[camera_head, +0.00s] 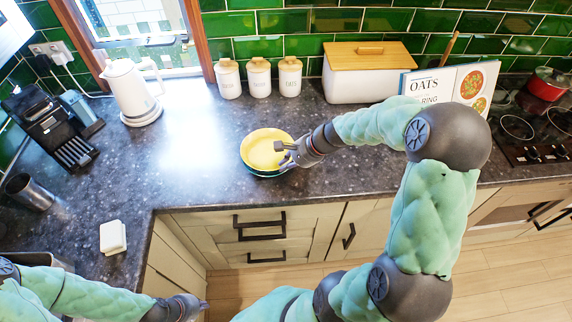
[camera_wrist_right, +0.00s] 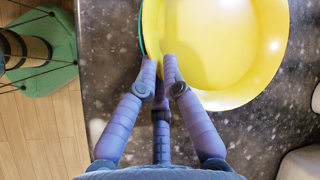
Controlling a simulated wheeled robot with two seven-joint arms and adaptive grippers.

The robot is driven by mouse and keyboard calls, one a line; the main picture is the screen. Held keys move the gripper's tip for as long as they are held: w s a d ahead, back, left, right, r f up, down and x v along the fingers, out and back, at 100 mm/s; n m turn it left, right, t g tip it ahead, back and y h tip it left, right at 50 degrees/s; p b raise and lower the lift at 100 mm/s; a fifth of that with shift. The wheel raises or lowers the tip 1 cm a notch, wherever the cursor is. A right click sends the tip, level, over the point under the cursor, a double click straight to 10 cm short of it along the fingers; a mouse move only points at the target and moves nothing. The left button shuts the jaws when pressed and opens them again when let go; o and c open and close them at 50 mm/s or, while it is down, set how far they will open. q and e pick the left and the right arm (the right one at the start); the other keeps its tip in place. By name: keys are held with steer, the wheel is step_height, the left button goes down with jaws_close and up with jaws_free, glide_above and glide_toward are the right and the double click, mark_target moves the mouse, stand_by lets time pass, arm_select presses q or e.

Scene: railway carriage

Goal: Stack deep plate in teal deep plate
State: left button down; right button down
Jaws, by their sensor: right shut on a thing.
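The yellow deep plate (camera_head: 264,148) is over the teal deep plate (camera_head: 264,175) on the dark counter, with only the teal rim showing beneath it. In the right wrist view the yellow plate (camera_wrist_right: 215,45) fills the upper middle, and a thin teal edge (camera_wrist_right: 142,38) shows at its left. My right gripper (camera_head: 287,153) is shut on the yellow plate's near right rim; its fingers also show in the right wrist view (camera_wrist_right: 165,68). I cannot tell whether the yellow plate rests fully in the teal one. My left gripper (camera_head: 194,304) is low, off the counter's front edge, its fingers unclear.
A white kettle (camera_head: 130,90), lidded canisters (camera_head: 259,78), a bread bin (camera_head: 362,75) and a cookbook (camera_head: 455,85) stand along the back. A coffee machine (camera_head: 48,120) is at left, a white block (camera_head: 113,237) near the corner. Counter left of the plates is clear.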

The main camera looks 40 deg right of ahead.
steer(key=shift+f, duration=0.1)
steer(key=shift+f+b, duration=0.35)
steer(key=shift+b, duration=0.05)
steer(key=shift+f, duration=0.15)
steer(key=shift+s, duration=0.1)
steer(key=c, duration=1.5)
jaws_free()
steer(key=shift+a, duration=0.1)
steer(key=shift+o, duration=0.6)
steer(key=shift+f, duration=0.15)
